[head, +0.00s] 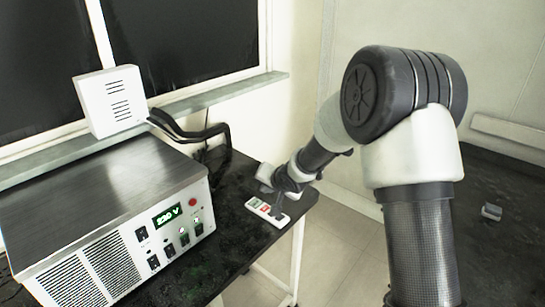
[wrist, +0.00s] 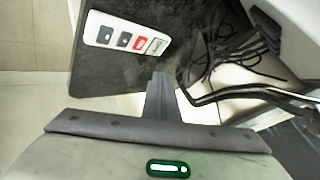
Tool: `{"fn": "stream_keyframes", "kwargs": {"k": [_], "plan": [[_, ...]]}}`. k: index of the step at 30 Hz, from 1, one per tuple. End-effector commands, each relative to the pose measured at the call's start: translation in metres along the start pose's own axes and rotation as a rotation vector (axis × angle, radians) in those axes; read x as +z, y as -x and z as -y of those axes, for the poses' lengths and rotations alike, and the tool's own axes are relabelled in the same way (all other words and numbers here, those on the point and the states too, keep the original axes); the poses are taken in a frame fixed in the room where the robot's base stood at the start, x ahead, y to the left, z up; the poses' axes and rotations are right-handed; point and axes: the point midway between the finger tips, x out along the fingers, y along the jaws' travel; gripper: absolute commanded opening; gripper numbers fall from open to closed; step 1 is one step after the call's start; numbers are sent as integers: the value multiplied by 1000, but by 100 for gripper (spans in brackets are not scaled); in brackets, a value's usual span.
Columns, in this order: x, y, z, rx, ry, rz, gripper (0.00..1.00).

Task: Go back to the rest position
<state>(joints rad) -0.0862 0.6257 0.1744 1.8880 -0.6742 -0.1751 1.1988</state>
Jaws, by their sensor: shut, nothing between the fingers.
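My gripper (head: 278,208) is low over the right end of the dark table, close to a small white remote-like panel with dark and red buttons (head: 262,209). In the wrist view the fingers (wrist: 159,78) are together with nothing between them. The panel (wrist: 126,33) lies on the dark surface just beyond the fingertips, up and to the left. I see a gap between fingers and panel in the wrist view. In the head view the gripper partly covers the panel.
A metal power unit (head: 110,225) with a green "230 V" display stands on the table (head: 235,235) left of my gripper. Black cables (head: 200,133) run behind it from a white box (head: 110,101) by the window. A small grey object (head: 491,212) lies on a dark surface at right.

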Motion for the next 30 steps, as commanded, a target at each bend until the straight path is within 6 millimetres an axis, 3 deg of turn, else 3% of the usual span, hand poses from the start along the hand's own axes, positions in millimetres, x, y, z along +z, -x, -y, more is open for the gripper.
{"fn": "stream_keyframes", "kwargs": {"k": [2, 5, 8, 9, 13, 18, 21, 24, 30], "plan": [[-6, 9, 0, 11, 12, -11, 0], [-24, 39, -5, 60, 50, -39, 0], [-46, 94, -15, 146, 111, -75, 0], [-52, 120, -22, 188, 136, -85, 0], [-56, 208, -44, 312, 203, -88, 0], [-28, 310, -71, 418, 262, -38, 0], [0, 353, -82, 442, 287, 8, 0], [25, 383, -89, 444, 310, 48, 0], [73, 422, -97, 420, 350, 117, 0]]}}
